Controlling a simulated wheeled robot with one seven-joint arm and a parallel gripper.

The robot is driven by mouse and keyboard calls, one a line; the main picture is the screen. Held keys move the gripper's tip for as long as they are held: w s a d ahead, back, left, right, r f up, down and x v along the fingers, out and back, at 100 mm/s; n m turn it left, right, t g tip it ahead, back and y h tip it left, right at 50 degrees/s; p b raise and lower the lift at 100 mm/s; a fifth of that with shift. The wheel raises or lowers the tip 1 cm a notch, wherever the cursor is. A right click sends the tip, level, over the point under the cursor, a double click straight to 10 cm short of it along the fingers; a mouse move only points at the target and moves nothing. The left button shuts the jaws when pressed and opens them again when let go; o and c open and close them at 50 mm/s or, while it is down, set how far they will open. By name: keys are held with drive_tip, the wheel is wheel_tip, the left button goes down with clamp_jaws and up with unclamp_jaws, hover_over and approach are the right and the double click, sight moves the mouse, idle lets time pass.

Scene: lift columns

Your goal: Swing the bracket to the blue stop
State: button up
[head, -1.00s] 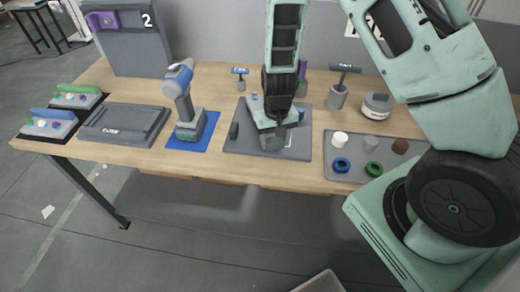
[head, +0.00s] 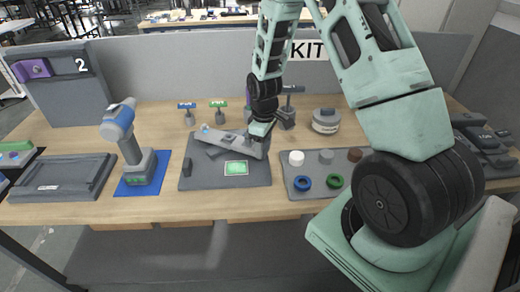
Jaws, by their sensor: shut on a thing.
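The grey bracket (head: 232,141) lies across the back of a dark grey plate (head: 205,181), running from the plate's back left to its right side. A small blue spot (head: 205,128) shows at the bracket's left end. My gripper (head: 262,131) points down and is shut on the bracket near its right end. The fingertips and the grip itself are partly hidden. A dark block (head: 168,184) stands at the plate's left edge, and a lit green panel (head: 236,168) is at the front. I cannot clearly make out the blue stop; my gripper may hide it.
A blue-headed device (head: 118,125) stands on a blue mat left of the plate. A tray (head: 310,163) with pucks and rings lies to the right. T-handled tools (head: 187,115) and a round grey container (head: 325,121) stand behind. A grey wall (head: 205,68) closes the back.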

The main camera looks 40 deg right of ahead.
drive_tip(key=shift+w+d, duration=0.15)
drive_tip(key=shift+d, duration=0.05)
drive_tip(key=o, duration=1.4)
drive_tip(key=shift+d, duration=0.1)
drive_tip(key=shift+r, duration=0.15)
wheel_tip(320, 180, up, 17)
drive_tip(key=shift+r+b, duration=0.1)
drive_tip(key=shift+b, duration=0.95)
